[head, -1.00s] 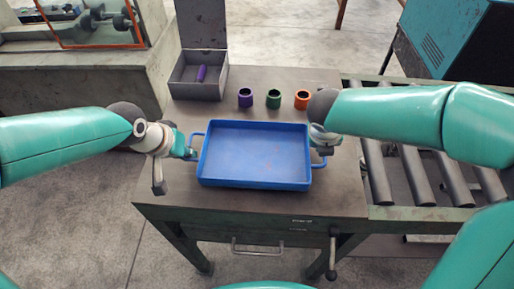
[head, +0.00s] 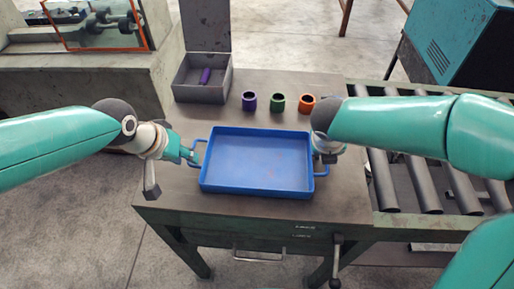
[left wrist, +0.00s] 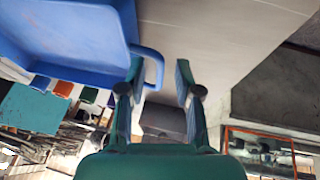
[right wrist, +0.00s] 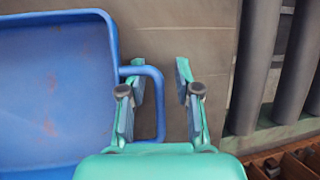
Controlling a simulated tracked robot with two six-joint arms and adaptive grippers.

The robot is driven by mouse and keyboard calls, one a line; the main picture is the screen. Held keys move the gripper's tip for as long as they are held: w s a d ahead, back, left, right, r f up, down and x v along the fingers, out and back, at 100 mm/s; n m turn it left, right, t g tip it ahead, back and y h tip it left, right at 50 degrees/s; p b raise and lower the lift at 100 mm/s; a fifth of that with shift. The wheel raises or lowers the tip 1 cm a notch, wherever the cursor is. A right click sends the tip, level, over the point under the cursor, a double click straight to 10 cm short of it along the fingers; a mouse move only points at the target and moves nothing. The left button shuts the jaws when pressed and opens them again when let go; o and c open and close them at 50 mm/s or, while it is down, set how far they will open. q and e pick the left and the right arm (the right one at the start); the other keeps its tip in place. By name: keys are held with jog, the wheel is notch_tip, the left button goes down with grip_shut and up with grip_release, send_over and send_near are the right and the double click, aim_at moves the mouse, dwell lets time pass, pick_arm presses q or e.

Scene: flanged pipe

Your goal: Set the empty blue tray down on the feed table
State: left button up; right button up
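The empty blue tray (head: 258,165) appears to lie flat on the feed table (head: 165,190), near its front edge. Its inside is bare. My left gripper (head: 190,153) is at the tray's left handle. In the left wrist view its fingers are apart, with the handle (left wrist: 157,62) close to one finger and not clamped. My right gripper (head: 327,152) is at the right handle, partly hidden by its own arm. In the right wrist view its fingers are also apart, with the outer bar of the handle (right wrist: 159,110) showing between them.
An open grey box (head: 203,88) with a purple piece inside is at the back left. A roller conveyor (head: 425,180) adjoins the table on the right.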

jog(key=shift+r, duration=0.1)
jog(key=shift+a+r, duration=0.1)
jog(key=shift+r, duration=0.1)
pick_arm(q)
jog(key=v, duration=0.8)
jog(key=shift+r, duration=0.2)
pick_arm(e)
jog(key=v, duration=1.1)
jog(key=shift+r, duration=0.2)
pick_arm(q)
jog(key=shift+s, duration=0.1)
pick_arm(e)
jog(key=shift+s, duration=0.15)
